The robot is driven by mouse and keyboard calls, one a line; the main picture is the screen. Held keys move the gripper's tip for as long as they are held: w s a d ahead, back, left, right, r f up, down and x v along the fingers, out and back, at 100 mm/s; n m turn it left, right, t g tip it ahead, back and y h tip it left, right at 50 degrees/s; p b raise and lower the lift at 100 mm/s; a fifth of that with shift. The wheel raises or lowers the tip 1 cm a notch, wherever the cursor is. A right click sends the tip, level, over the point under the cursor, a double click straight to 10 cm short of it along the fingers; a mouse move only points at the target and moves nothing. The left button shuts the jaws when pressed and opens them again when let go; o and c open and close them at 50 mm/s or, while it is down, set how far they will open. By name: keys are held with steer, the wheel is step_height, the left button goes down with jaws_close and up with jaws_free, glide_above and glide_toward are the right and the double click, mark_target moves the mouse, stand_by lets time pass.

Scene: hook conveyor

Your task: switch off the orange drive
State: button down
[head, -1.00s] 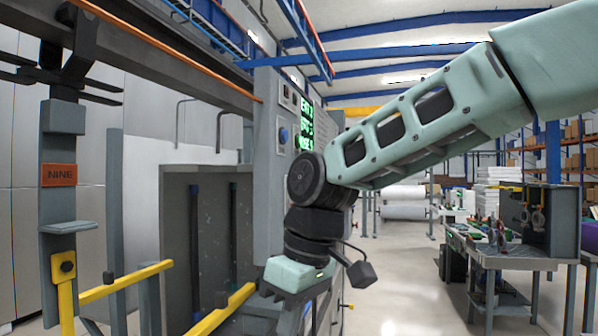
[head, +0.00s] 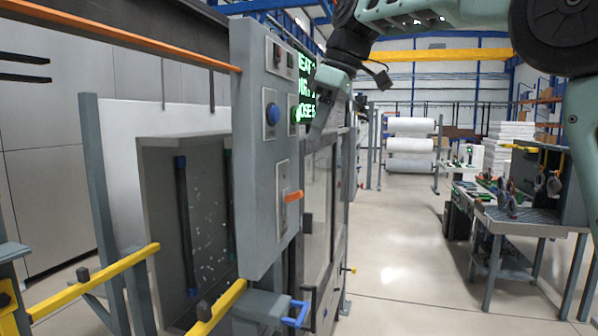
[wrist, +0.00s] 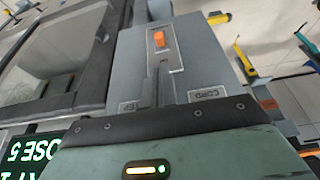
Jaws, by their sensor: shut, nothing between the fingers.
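The orange drive switch (head: 293,196) is a small orange lever on a tall plate, low on the side of a grey control panel (head: 258,215). It also shows in the wrist view (wrist: 159,39), standing out from its slotted plate. My gripper (head: 317,125) is shut and empty, pointing down beside the panel's upper right edge, above the lever and apart from it. In the wrist view my shut fingers (wrist: 160,85) point toward the panel face, with the orange lever beyond their tips. The exact gap to the panel cannot be told.
A blue button (head: 272,114) and a green button (head: 295,115) sit higher on the panel. A lit green text display (head: 306,92) is behind my gripper. Yellow rails (head: 95,283) stand at lower left. A workbench (head: 520,215) is at right; floor between is clear.

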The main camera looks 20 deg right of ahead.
mark_target(294, 197)
steer(key=shift+f, duration=0.15)
steer(key=p+x, duration=0.2)
steer(key=x, duration=0.7)
steer(key=shift+w+a+f, duration=0.15)
steer(key=shift+a+f, duration=0.05)
steer(key=shift+f, duration=0.15)
steer(key=shift+f, duration=0.1)
